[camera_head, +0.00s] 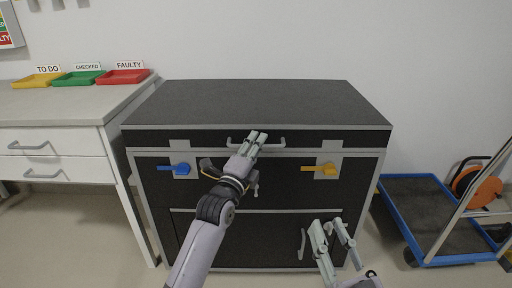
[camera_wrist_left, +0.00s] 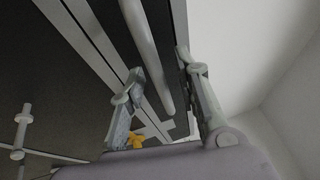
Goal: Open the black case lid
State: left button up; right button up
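The black case (camera_head: 175,240) has grey edges, and its lid (camera_head: 250,100) lies flat and closed. A grey bar handle (camera_head: 276,146) is on the lid's front edge. It also shows in the left wrist view (camera_wrist_left: 145,45). My left gripper (camera_head: 259,135) is at this handle, its fingers pointing up. In the left wrist view my left gripper (camera_wrist_left: 160,62) has its fingers apart, with the bar between them; I cannot tell whether they touch it. My right gripper (camera_head: 328,222) is open and empty, low before the case's right side. The front carries a blue latch (camera_head: 176,169) and a yellow latch (camera_head: 320,169), both levers horizontal.
A counter with drawers (camera_head: 60,105) stands left of the case, with yellow (camera_head: 37,80), green (camera_head: 78,78) and red (camera_head: 123,76) trays on it. A blue-edged trolley (camera_head: 425,205) with an orange reel (camera_head: 478,188) stands at right. The lid top is bare.

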pick_arm(q)
grip_shut()
dwell(0.7)
